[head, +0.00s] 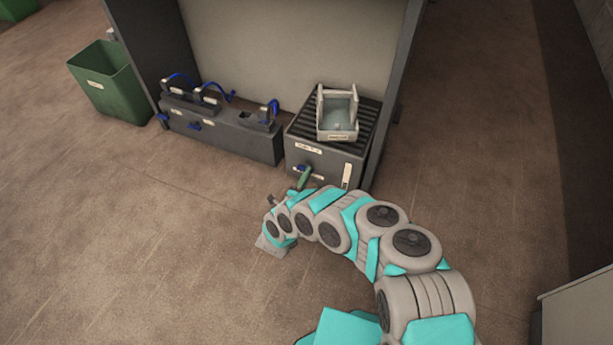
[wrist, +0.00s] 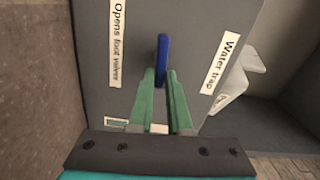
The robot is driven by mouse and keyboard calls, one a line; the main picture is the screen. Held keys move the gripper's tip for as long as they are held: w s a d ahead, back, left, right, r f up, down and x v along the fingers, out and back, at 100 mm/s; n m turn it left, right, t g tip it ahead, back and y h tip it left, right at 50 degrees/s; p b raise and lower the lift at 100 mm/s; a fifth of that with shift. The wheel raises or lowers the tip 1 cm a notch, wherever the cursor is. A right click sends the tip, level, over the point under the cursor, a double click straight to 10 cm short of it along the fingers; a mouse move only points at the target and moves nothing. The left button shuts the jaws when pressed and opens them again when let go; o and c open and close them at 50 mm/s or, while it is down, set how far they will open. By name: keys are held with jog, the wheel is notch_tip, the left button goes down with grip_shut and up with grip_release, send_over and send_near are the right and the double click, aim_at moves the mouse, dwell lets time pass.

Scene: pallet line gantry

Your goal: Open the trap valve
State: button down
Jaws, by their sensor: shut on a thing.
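The water trap (head: 325,163) is a dark grey box with a ribbed top, at the middle of the head view. Its front face (wrist: 200,30) fills much of the wrist view and bears a "Water trap" label (wrist: 222,74). A blue valve handle (wrist: 162,48) stands out from this face; it also shows small in the head view (head: 299,168). My gripper (wrist: 161,78) has its green fingers shut on the handle's near end, one on each side. In the head view my gripper (head: 304,179) reaches the lower left of the front face.
A pale open-topped container (head: 339,135) sits on the trap. Left of it stands a long grey unit (head: 235,139) with blue hoses and handles. A green bin (head: 108,85) stands farther left. The floor in front is clear.

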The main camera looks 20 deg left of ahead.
jog(key=shift+f+m, duration=0.15)
jog(key=shift+m, duration=0.35)
jog(key=shift+b, duration=0.3)
jog(key=c, duration=0.9)
grip_release()
jog(key=shift+o, duration=0.2)
jog(key=s, duration=0.7)
jog(key=shift+s+a, duration=0.3)
jog(key=shift+s, duration=0.05)
